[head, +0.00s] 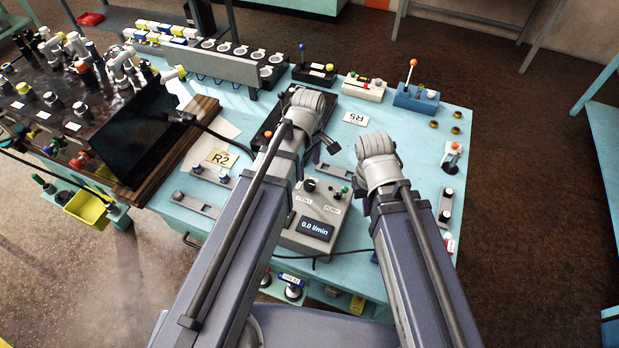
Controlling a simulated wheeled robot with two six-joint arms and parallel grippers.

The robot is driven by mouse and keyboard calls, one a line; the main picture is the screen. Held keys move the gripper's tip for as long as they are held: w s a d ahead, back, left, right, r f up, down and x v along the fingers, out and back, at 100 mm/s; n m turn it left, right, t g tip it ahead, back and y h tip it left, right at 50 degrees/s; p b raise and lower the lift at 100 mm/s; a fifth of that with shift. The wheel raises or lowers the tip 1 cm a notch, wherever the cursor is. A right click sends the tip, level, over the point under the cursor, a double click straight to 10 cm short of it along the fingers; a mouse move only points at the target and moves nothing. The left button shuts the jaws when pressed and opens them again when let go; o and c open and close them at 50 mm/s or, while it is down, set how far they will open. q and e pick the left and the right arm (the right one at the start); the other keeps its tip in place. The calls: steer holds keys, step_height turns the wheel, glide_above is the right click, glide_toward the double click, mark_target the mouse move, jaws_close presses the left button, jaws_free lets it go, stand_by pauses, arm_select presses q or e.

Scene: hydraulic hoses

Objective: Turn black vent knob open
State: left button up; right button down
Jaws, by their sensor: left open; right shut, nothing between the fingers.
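The pump unit is a grey box (318,215) with a "0.0 l/min" display, between my two arms on the light blue bench. Its black vent knob (310,185) is on the top face, above the VENT label, with a green button to its right on the PUSH side. My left gripper (324,146) is open, beyond the knob, above the back of the box; part of it is hidden by its wrist. My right gripper (364,201) is shut and empty, right of the box and apart from the knob; its fingers are mostly hidden by its own arm.
A black panel (130,135) and a dark manifold bench with several fittings are at left. Small lever boxes, one with a blue lever (315,72) and one blue with an orange-tipped lever (415,97), stand at the back.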

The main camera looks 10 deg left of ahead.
mark_target(309, 183)
arm_select(q)
step_height(309, 183, down, 8)
steer(key=b, duration=0.7)
steer(key=shift+r, duration=0.25)
jaws_close()
